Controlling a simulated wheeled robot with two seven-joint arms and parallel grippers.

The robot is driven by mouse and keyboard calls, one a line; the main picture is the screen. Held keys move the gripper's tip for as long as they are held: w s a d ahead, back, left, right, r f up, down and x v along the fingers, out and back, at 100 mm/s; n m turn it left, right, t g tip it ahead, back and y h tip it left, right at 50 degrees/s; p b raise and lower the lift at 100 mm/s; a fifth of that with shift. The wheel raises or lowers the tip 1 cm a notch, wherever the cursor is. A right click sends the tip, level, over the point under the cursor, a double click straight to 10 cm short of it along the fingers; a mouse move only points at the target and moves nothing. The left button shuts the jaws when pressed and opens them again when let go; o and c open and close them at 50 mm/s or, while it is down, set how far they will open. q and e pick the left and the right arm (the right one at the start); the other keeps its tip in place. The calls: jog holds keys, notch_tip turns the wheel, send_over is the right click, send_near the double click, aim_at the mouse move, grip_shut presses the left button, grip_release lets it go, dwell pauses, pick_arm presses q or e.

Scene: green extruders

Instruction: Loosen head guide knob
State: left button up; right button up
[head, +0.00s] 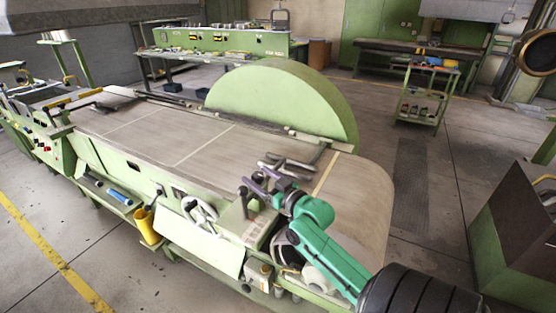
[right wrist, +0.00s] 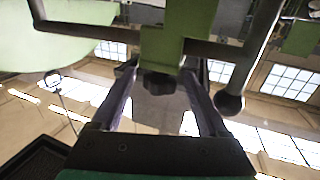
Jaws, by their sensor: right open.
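The knob (right wrist: 158,84) is black with a lobed rim. In the right wrist view it sits below a green bracket (right wrist: 180,35), between the fingertips of my right gripper (right wrist: 160,74). The gripper is open, with a visible gap on each side of the knob; contact cannot be told. In the head view my right gripper (head: 256,182), with purple fingers, is at the near edge of the green machine, above a green box (head: 246,224). The knob cannot be made out clearly there. My left gripper is not in view.
A dark bar with a ball-ended handle (right wrist: 229,103) hangs close beside the right finger. The machine's flat bed (head: 150,125) and large green disc cover (head: 285,100) lie beyond. A white handwheel (head: 200,214) and yellow cup (head: 146,224) are to the left.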

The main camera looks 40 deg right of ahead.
jog(key=s+b, duration=0.2)
jog(key=s, duration=0.9)
jog(key=shift+s, duration=0.1)
